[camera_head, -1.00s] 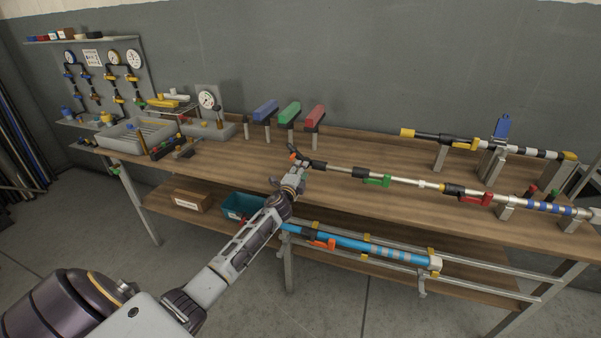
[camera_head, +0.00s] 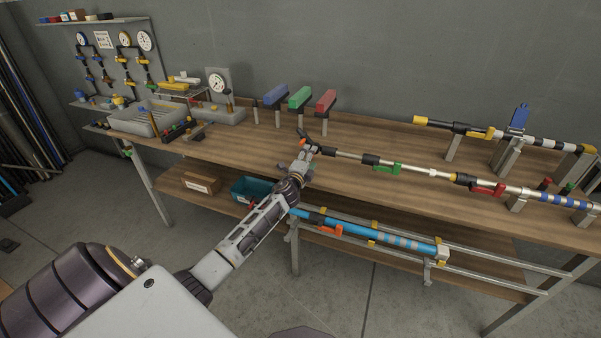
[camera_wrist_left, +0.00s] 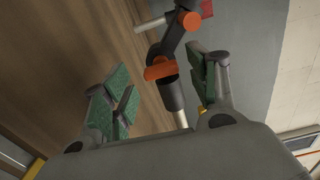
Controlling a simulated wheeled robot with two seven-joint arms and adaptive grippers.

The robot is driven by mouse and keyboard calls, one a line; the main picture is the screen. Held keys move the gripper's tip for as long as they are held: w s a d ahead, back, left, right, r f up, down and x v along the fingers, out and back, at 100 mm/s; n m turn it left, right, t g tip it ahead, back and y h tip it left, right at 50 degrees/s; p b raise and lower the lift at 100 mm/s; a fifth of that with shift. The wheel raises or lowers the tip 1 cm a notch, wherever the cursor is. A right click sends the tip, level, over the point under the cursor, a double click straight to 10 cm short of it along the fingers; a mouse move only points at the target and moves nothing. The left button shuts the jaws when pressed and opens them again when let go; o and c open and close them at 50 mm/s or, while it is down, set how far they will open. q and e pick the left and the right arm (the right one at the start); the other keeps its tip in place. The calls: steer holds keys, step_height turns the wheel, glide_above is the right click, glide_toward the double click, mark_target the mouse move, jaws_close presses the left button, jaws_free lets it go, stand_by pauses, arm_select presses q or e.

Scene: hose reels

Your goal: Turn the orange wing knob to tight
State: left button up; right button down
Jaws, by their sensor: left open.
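The orange wing knob (camera_wrist_left: 161,69) shows in the left wrist view as a flat orange piece on the black end fitting (camera_wrist_left: 174,92) of a long pole on the bench. In the head view this orange part (camera_head: 304,142) is small and lies right at my left gripper (camera_head: 309,149). My left gripper (camera_wrist_left: 160,95) is open, with green pads on either side of the fitting. I cannot tell whether the pads touch it. A second orange part, a round cap (camera_wrist_left: 190,21), sits farther along the black joint. My right gripper is out of view.
A blue pole (camera_head: 370,237) lies on rails below the bench front. A teal bin (camera_head: 250,189) stands on the shelf. Bare benchtop (camera_head: 370,135) lies behind the pole.

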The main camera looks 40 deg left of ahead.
arm_select(q)
steer(key=v, duration=1.1)
stand_by(0.5)
steer(key=shift+d, duration=0.1)
steer(key=shift+f, duration=0.1)
stand_by(0.4)
